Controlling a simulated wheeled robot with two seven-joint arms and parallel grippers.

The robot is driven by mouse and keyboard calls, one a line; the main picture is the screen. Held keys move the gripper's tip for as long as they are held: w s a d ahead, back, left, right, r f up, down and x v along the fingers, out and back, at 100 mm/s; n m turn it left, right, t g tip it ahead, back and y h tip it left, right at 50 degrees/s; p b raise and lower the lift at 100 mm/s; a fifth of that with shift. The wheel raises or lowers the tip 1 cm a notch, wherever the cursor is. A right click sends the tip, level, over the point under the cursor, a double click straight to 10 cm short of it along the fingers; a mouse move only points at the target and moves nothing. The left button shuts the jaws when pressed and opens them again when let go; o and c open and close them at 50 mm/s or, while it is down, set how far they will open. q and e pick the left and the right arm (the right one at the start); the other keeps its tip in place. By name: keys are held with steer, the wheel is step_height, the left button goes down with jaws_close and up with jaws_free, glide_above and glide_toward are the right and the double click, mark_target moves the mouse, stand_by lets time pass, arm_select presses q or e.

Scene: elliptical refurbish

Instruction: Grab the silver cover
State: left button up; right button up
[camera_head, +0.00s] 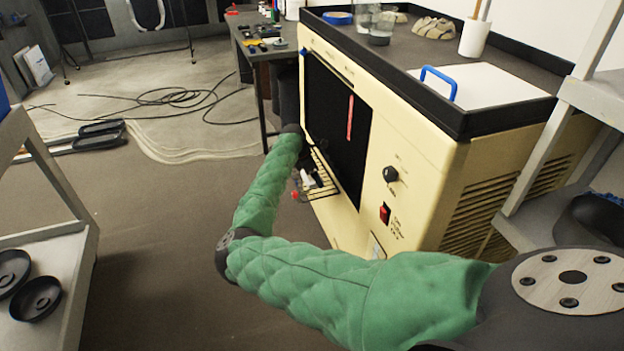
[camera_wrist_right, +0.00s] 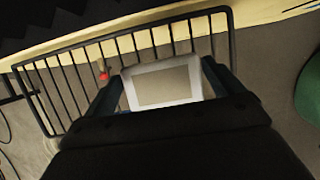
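In the right wrist view a pale silver-white rectangular frame (camera_wrist_right: 163,83) with an open middle, which may be the silver cover, shows over a black wire rack (camera_wrist_right: 70,85). My right gripper's (camera_wrist_right: 162,85) two dark fingers stand apart, one along each side of the frame. I cannot tell whether they touch or clamp it. In the head view my green right arm reaches to the wire rack (camera_head: 322,180) at the front of a cream machine (camera_head: 435,175). The right gripper (camera_head: 308,178) is small and partly hidden there. My left gripper is not in view.
A red knob (camera_wrist_right: 103,75) sits by the rack. A blue handle (camera_head: 438,82) and glass jars are on the machine top. A shelf with black dishes (camera_head: 36,298) stands at left, and a grey shelf (camera_head: 598,95) at right.

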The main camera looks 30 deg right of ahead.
steer(key=c, duration=0.7)
steer(key=shift+r, duration=0.1)
